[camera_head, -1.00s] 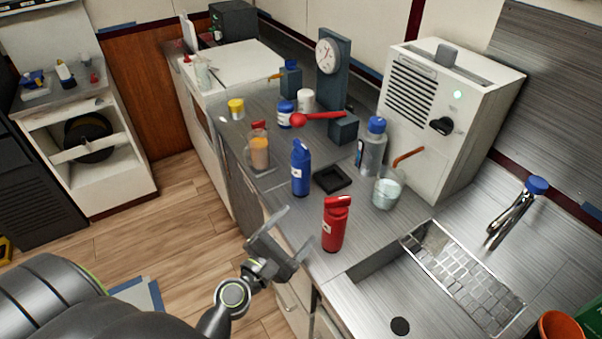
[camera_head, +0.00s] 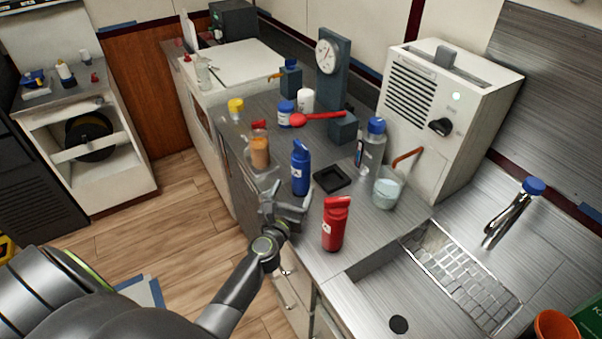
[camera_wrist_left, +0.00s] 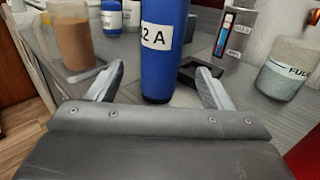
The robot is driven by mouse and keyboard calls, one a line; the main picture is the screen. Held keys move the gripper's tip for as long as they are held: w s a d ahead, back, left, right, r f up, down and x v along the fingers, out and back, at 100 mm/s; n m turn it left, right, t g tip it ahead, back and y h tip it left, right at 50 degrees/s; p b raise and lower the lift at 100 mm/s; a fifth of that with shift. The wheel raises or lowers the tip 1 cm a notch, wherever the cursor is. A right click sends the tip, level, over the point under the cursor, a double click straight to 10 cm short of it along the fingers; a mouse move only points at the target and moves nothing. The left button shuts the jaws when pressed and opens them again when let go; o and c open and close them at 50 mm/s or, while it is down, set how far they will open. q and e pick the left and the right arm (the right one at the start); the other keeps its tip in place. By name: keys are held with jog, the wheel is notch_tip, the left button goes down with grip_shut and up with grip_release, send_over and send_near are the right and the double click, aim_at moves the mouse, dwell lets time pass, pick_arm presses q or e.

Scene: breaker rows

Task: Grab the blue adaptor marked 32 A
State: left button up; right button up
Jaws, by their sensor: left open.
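The blue adaptor (camera_head: 301,170) stands upright on the steel counter. In the left wrist view the blue adaptor (camera_wrist_left: 162,55) has a white label whose visible part reads "2 A"; its top is cut off by the frame. My left gripper (camera_head: 286,197) is open and empty, just in front of the blue adaptor at the counter's edge. In the left wrist view its fingers (camera_wrist_left: 160,88) spread to either side of the adaptor's lower part, which appears beyond or between the tips; I cannot tell contact. My right gripper is not in view.
A red bottle-shaped piece (camera_head: 335,224) stands close to the right of my left gripper. A jug of brown liquid (camera_head: 260,150) is left of the adaptor, a black square tray (camera_head: 332,179) right of it. A glass beaker (camera_head: 387,187) and the sink (camera_head: 385,290) lie further right.

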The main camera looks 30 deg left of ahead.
aim_at(298, 180)
pick_arm(q)
jog(key=shift+w+a+r, duration=0.1)
jog(key=shift+w+a, duration=0.1)
jog(key=shift+w, duration=1)
jog(key=shift+w+a, duration=0.2)
jog(key=shift+w, duration=0.95)
jog(key=shift+w+a+r, duration=0.1)
jog(key=shift+w+a, duration=0.1)
jog(key=shift+w, duration=1)
jog(key=shift+s, duration=0.1)
jog(key=shift+c, duration=1)
jog(key=c, duration=1.2)
